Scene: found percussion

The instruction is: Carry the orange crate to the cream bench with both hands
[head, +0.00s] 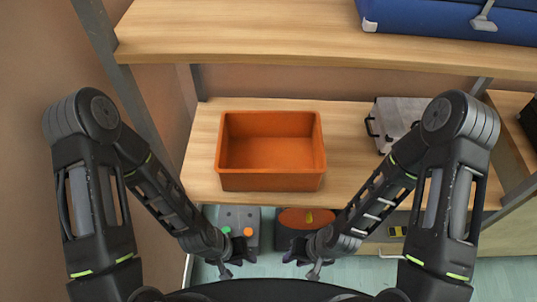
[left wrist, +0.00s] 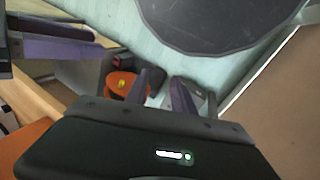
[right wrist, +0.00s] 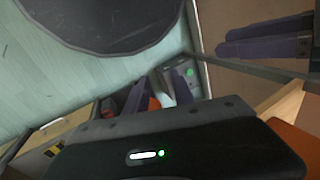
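The orange crate (head: 271,182) sits upright on a wooden shelf (head: 350,180) in the head view, and its inside looks empty. Orange patches at the lower left of the left wrist view (left wrist: 25,145) and lower right of the right wrist view (right wrist: 298,145) look like its side. My left gripper (head: 240,254) and right gripper (head: 298,254) hang low in front of the shelf, below and nearer than the crate, touching nothing of it. Both have their purple fingers apart with nothing between them. I cannot make out a cream bench in any view.
A silver case (head: 395,118) stands right of the crate. An upper shelf (head: 250,40) with a blue case (head: 440,22) overhangs behind. Grey posts frame the rack. Below are a grey box with coloured knobs (head: 240,215) and an orange-topped drum-like thing (head: 290,222).

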